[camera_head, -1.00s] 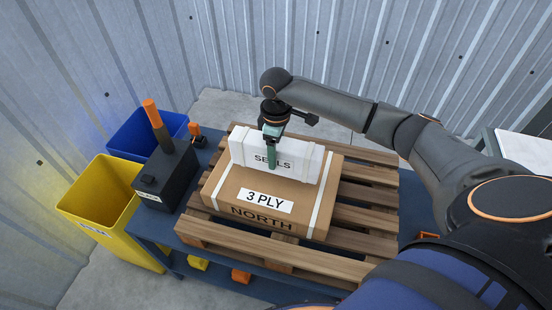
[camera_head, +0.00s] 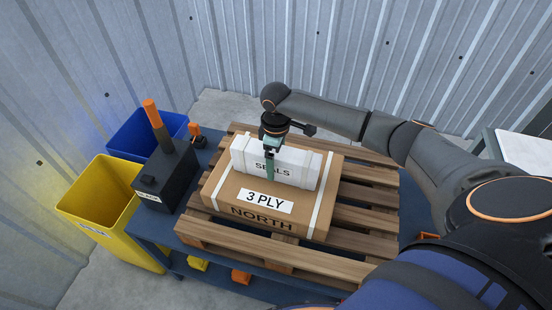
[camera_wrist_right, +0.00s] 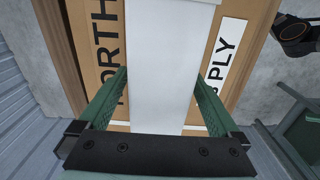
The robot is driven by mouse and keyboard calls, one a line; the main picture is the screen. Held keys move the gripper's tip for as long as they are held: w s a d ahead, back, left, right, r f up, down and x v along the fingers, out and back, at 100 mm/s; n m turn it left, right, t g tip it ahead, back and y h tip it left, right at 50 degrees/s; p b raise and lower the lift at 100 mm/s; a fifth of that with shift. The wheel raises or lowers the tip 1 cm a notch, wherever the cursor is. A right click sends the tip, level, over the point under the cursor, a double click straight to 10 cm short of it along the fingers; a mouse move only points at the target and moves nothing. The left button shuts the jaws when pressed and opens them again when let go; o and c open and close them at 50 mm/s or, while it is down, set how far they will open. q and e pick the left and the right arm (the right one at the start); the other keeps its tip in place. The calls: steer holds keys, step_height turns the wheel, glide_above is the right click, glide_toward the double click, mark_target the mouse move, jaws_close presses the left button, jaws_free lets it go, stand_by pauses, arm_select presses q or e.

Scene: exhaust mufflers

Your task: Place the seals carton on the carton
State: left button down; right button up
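The white seals carton (camera_head: 298,168) stands upright on its long edge over the rear part of the top of the brown carton (camera_head: 238,206). The brown carton reads "3 PLY" and "NORTH" and lies on the pallet. The seals carton looks set down on it, but I cannot tell if a thin gap remains. My right gripper (camera_head: 270,172) comes down from above with its fingers around the seals carton. In the right wrist view the fingers (camera_wrist_right: 163,75) press on both sides of the white carton (camera_wrist_right: 165,60). My left gripper is out of view.
The wooden pallet (camera_head: 365,194) rests on a blue table (camera_head: 150,232). A black box with an orange-tipped post (camera_head: 165,178), a yellow bin (camera_head: 100,205) and a blue bin (camera_head: 135,135) stand at the left. Corrugated walls close the back. Pallet slats right of the brown carton are bare.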

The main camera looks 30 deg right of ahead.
step_height(320, 180, up, 12)
steer(key=shift+r+p, duration=0.2)
steer(key=shift+p, duration=0.1)
stand_by(0.3)
stand_by(1.4)
